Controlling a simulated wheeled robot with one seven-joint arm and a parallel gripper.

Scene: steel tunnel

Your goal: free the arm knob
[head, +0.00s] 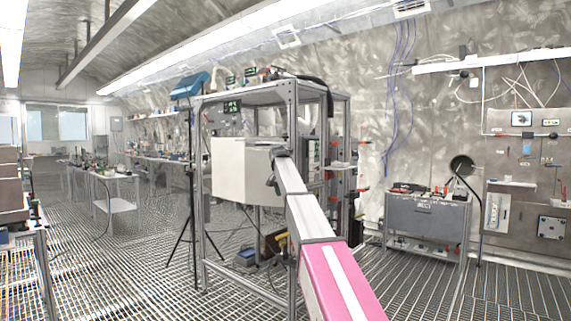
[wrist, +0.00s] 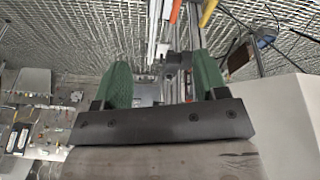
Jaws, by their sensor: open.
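My gripper (wrist: 161,70) is open in the wrist view, with its two green fingers apart. A small dark knob-like part (wrist: 174,60) shows between and beyond the fingers, nearer the right one, beside upright metal rails. It looks apart from both fingers, and I cannot tell for sure that it is the arm knob. In the head view my pink and silver arm reaches up to the aluminium frame (head: 290,105). Its end is beside the white box (head: 240,170), and the fingers and any knob are too small or hidden there.
The white box also fills the right side of the wrist view (wrist: 285,125), close to my gripper. A black tripod (head: 190,220) stands left of the frame. A grey cabinet (head: 425,222) stands at the right wall. The grating floor (head: 400,290) right of my arm is clear.

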